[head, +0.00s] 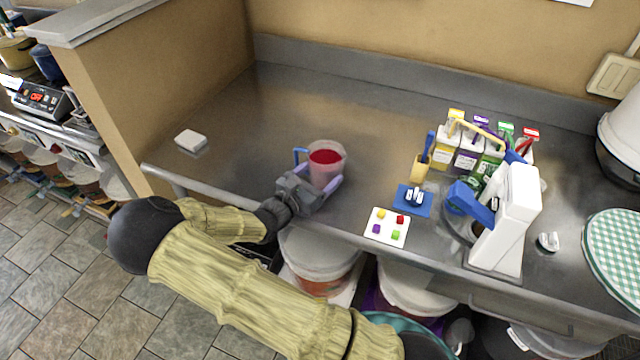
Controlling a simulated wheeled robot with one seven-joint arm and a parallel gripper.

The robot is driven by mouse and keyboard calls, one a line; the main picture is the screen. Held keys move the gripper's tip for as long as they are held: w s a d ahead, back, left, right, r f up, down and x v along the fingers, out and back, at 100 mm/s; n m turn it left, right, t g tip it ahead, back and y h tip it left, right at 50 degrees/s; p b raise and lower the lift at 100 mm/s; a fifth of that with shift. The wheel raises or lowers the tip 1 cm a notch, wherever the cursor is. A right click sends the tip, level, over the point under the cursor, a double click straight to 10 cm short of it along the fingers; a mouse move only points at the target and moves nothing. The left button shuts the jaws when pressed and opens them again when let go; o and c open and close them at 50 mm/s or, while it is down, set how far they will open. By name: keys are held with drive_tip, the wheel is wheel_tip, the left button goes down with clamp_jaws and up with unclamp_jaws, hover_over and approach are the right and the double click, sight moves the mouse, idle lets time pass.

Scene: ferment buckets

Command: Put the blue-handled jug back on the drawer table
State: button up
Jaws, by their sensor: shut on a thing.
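The blue-handled jug (323,173) is a clear jug with red contents, upright at the left-middle of the steel drawer table (250,110). Its blue handle (299,156) shows on its left side. My gripper (314,188) reaches in from the front edge and is shut on the jug, low on its near side. The jug is over the table top; I cannot tell whether its base touches it, as my gripper hides the lower part.
A white block (191,141) lies to the left. A card with coloured dots (387,227), a blue mat (412,199), cartons (468,150) and a white device (508,215) stand to the right. Lidded buckets (320,255) sit below. The table behind the jug is clear.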

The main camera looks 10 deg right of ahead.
drive_tip(key=shift+a, duration=0.1)
drive_tip(key=shift+f, duration=1.85)
drive_tip(key=shift+f, duration=0.1)
drive_tip(key=o, duration=1.5)
drive_tip(key=shift+f, duration=0.1)
drive_tip(key=shift+c, duration=0.2)
drive_tip(key=shift+r, duration=0.2)
drive_tip(key=b+v, duration=0.1)
drive_tip(key=v, duration=1.1)
